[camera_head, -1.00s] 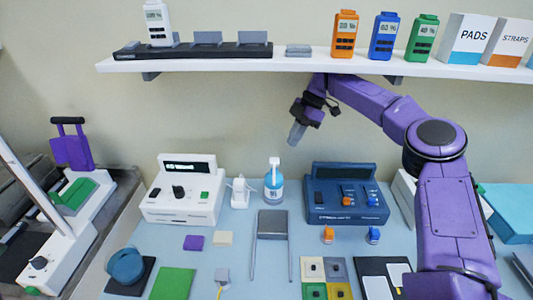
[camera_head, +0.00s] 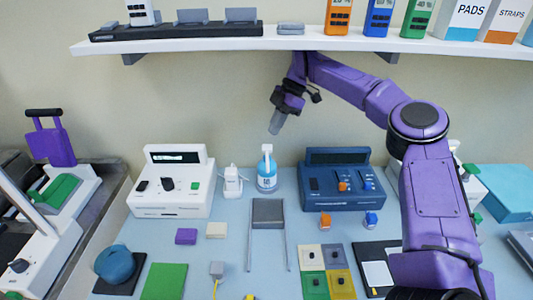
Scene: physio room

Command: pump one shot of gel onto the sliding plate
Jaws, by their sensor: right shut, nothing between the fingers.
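The sliding plate (camera_head: 268,212), a dark grey square, sits at the back end of two thin rails, just in front of the bottle. My right gripper (camera_head: 275,127) is shut and empty. It points down in the air above the bottle's pump top, slightly to its right, apart from it. My left gripper is not in view.
A white console (camera_head: 172,185) stands left of the bottle and a dark blue console (camera_head: 340,180) right of it. A small white device (camera_head: 232,181) stands close to the bottle's left. A shelf (camera_head: 200,42) hangs above my right forearm. Coloured tiles (camera_head: 314,284) lie in front.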

